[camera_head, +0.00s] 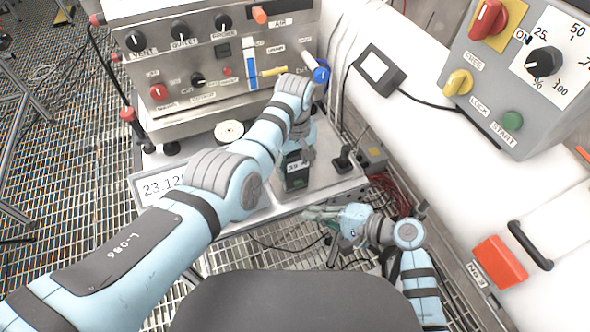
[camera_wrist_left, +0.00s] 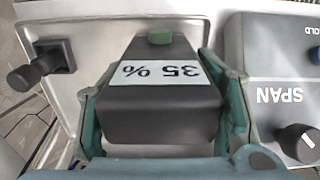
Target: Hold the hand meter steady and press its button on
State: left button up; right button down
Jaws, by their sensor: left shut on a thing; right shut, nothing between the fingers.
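The hand meter is a dark box with a white "35 %" label, upside down in the left wrist view (camera_wrist_left: 162,105). It also shows in the head view (camera_head: 296,172), on or just above the grey shelf; I cannot tell which. Its green button (camera_wrist_left: 160,37) is at the far end of its top face and looks uncovered. My left gripper (camera_wrist_left: 163,118) is shut on the meter, one teal finger along each side. My right gripper (camera_head: 312,213) is shut and empty, below and right of the meter in the head view, apart from it, fingertips pointing left.
A steel panel with knobs (camera_head: 205,75) stands behind the shelf (camera_head: 330,178). A small black joystick (camera_head: 343,158) and a grey box (camera_head: 371,157) are right of the meter. A display reading 23.12 (camera_head: 155,188) is at left. Red cables (camera_head: 395,195) hang at right.

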pick_arm(q)
jog(key=shift+f, duration=0.1)
jog(key=o, duration=1.4)
jog(key=shift+c, duration=0.2)
